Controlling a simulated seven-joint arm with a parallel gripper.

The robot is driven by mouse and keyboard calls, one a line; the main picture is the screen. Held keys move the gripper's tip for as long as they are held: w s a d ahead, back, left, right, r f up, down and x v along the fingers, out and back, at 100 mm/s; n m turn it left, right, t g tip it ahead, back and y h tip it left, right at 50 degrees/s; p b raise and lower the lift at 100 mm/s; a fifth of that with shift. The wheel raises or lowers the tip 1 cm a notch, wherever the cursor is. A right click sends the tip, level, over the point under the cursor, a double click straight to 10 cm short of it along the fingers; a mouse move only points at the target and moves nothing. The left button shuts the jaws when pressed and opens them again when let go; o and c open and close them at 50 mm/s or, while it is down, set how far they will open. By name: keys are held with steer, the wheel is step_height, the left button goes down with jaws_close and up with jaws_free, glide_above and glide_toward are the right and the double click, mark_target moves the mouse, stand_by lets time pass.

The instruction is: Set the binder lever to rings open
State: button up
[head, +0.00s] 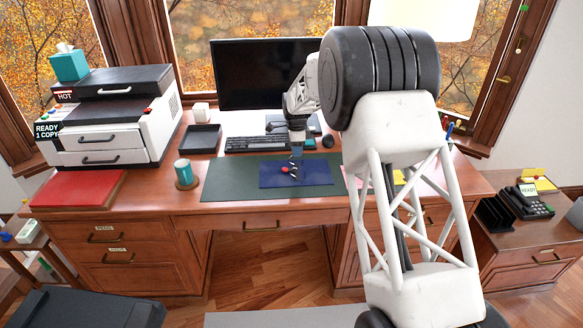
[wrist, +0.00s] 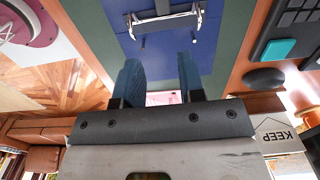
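A dark blue binder (head: 315,176) lies open and flat on the green desk mat (head: 225,187). Near its left part is a small red piece (head: 285,169), which may be the lever's tip, beside dark and metal parts too small to read. My gripper (head: 296,157) is above the binder, pointing down. In the wrist view the binder (wrist: 215,35) fills the top middle, with a bright metal ring mechanism (wrist: 165,22) ahead of my fingertips. The two blue fingers of my gripper (wrist: 160,72) stand apart with nothing between them. The lever's setting cannot be told.
A keyboard (head: 255,144), a dark mouse (head: 328,141) and a monitor (head: 262,75) are behind the mat. A teal mug (head: 183,171) stands at left, with a printer (head: 115,115) beyond it. The mat's left part is clear.

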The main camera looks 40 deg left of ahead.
steer(key=shift+s+a+f, duration=0.2)
steer(key=shift+a+f, duration=0.2)
steer(key=shift+a, duration=0.1)
steer(key=shift+s+a+f, duration=0.2)
steer(key=shift+a+f, duration=0.15)
steer(key=shift+a, duration=0.1)
steer(key=shift+f, duration=0.1)
steer(key=shift+f, duration=3.8)
steer(key=c, duration=0.6)
steer(key=shift+c, duration=0.2)
steer(key=shift+t+h, duration=0.4)
steer(key=o, duration=0.6)
